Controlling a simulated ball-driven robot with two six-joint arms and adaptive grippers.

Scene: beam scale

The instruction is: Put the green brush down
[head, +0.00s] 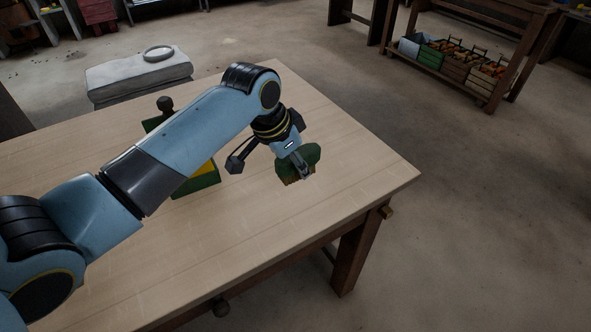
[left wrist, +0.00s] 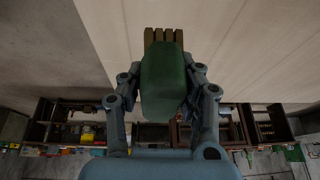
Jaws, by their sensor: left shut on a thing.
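The green brush (head: 313,152) has a rounded green body and tan bristles, and is over the right part of the wooden table. My left gripper (head: 301,172) is shut on its body. In the left wrist view the brush (left wrist: 163,82) sits between the two fingers (left wrist: 163,88), its bristles at the far end toward the tabletop. In the head view the bristles are low; I cannot tell whether they touch the table. My right gripper is in neither view.
A green and yellow object (head: 207,180) with a dark knob (head: 165,103) stands on the wooden table (head: 350,175), partly hidden behind my left arm. The tabletop right of the brush is clear up to the edge. A shelf with crates (head: 455,68) stands farther off.

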